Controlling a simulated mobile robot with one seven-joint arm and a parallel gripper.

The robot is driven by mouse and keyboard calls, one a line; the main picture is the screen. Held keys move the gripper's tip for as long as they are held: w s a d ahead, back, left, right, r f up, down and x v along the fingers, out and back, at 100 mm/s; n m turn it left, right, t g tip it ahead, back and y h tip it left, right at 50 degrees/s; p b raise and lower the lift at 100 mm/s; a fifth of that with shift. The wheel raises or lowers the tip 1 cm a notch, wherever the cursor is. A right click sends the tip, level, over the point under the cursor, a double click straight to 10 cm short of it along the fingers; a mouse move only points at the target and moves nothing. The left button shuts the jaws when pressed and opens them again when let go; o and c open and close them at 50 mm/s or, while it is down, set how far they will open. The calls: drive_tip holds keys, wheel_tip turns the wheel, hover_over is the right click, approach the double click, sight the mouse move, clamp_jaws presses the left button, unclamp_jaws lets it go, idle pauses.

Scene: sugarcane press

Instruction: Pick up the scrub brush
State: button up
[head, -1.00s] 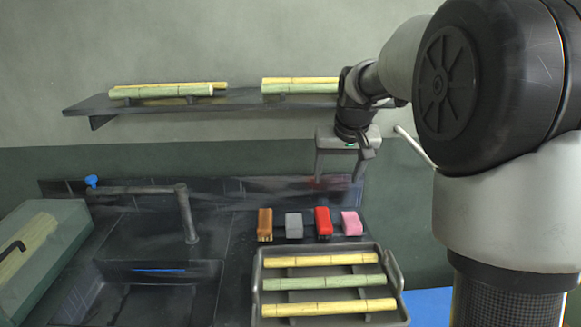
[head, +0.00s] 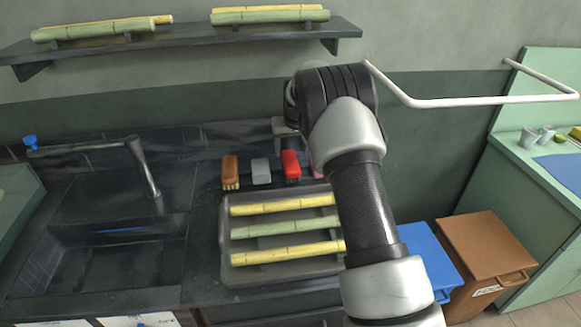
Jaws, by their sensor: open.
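The scrub brush (head: 230,172) is an orange-brown block with pale bristles along its lower front edge. It sits on the dark counter behind the tray, at the left end of a short row of small items. My gripper (head: 284,128) is mostly hidden behind my own arm. The part that shows is above and behind the row, right of the brush and apart from it. It is open, and I see nothing held in it.
Beside the brush are a grey block (head: 261,171), a red item (head: 291,165) and a partly hidden pink block (head: 317,166). A tray (head: 226,240) of cane pieces lies in front. The sink faucet (head: 146,168) stands left. A shelf (head: 190,38) hangs above.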

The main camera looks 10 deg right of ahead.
sight(290, 159)
drive_tip(key=shift+s+x, duration=0.15)
drive_tip(key=shift+x, duration=1.55)
drive_tip(key=shift+s+x, duration=0.15)
drive_tip(key=shift+x, duration=1.5)
drive_tip(key=shift+f, duration=0.15)
drive_tip(key=shift+f+b, duration=0.25)
drive_tip(key=shift+b, duration=0.2)
drive_tip(key=c, duration=1.2)
drive_tip(key=shift+r+p, duration=0.5)
drive_tip(key=shift+r, duration=0.1)
drive_tip(key=shift+c, duration=0.2)
wheel_tip(290, 159, up, 10)
drive_tip(key=shift+f, duration=0.25)
